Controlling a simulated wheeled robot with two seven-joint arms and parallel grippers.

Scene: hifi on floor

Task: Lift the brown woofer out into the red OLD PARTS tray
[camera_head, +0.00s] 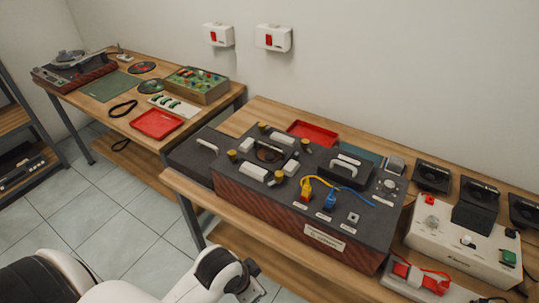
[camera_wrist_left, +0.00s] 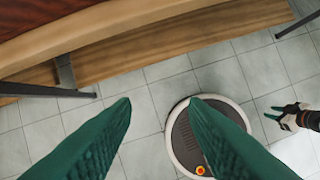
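The speaker cabinet (camera_head: 235,195) lies on the right bench with its dark panel up. A round brownish woofer (camera_head: 268,154) sits in its left part, ringed by yellow knobs and pale blocks. A red tray (camera_head: 312,129) lies behind the cabinet; another red tray (camera_head: 157,123) is on the left bench. I cannot read a label on either. My left gripper is open and empty over the floor in the left wrist view (camera_wrist_left: 160,103); its arm shows low in the head view, in front of the bench. My right gripper (camera_wrist_left: 270,112) is at the wrist view's right edge, fingers apart, empty.
Yellow and blue cables (camera_head: 322,188) stand up from the cabinet's panel. A dark slab (camera_head: 195,152) lies left of it, a white unit (camera_head: 463,238) right of it. The bench edge (camera_wrist_left: 150,25) crosses the wrist view. Tiled floor is free between the benches.

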